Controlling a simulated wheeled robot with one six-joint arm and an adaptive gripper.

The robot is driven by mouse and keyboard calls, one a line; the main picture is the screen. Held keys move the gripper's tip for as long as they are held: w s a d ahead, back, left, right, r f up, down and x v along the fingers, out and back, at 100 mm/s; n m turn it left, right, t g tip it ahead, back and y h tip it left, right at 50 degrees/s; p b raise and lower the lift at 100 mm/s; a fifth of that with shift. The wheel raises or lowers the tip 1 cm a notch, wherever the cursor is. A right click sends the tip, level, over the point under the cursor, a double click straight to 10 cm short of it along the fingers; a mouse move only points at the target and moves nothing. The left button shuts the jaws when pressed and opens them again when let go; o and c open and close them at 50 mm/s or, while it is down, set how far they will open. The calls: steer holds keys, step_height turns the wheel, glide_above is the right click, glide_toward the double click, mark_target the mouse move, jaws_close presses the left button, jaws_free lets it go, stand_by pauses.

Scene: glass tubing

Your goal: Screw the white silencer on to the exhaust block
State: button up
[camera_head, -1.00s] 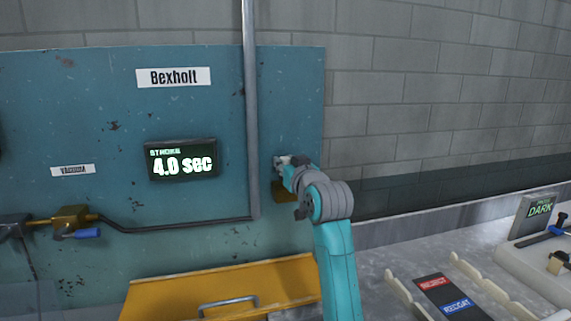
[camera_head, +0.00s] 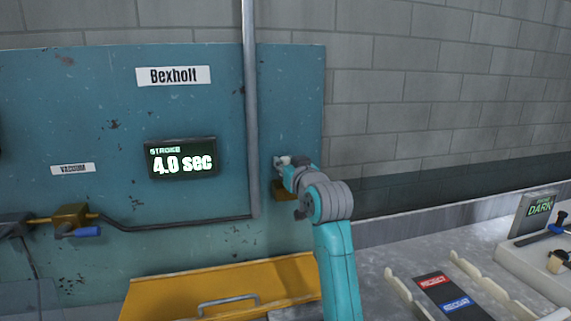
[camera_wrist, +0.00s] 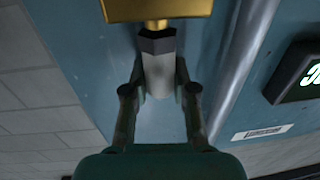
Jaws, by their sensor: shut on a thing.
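The white silencer (camera_wrist: 158,78) is between the fingers of my gripper (camera_wrist: 158,92) in the wrist view, and the gripper is shut on it. Its grey hex end (camera_wrist: 157,42) points at the brass exhaust block (camera_wrist: 158,8). A short brass neck (camera_wrist: 156,24) shows between the hex end and the block; I cannot tell how far the thread is engaged. In the head view my gripper (camera_head: 284,164) is at the teal panel, just above the partly hidden exhaust block (camera_head: 284,191). A small white bit of the silencer shows at the gripper (camera_head: 284,160).
A grey vertical pipe (camera_head: 250,120) runs close left of the gripper. A display (camera_head: 181,160) reads 4.0 sec. A brass valve with a blue handle (camera_head: 84,231) is at left. A yellow cover (camera_head: 170,297) juts out below. A rack and labels (camera_head: 447,290) lie on the right bench.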

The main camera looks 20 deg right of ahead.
steer(key=shift+a+m+h, duration=0.1)
steer(key=shift+m+h, duration=0.5)
steer(key=shift+h, duration=0.3)
steer(key=shift+m+h, duration=1.1)
steer(key=shift+h, duration=0.8)
steer(key=o, duration=0.9)
steer(key=shift+o, duration=0.2)
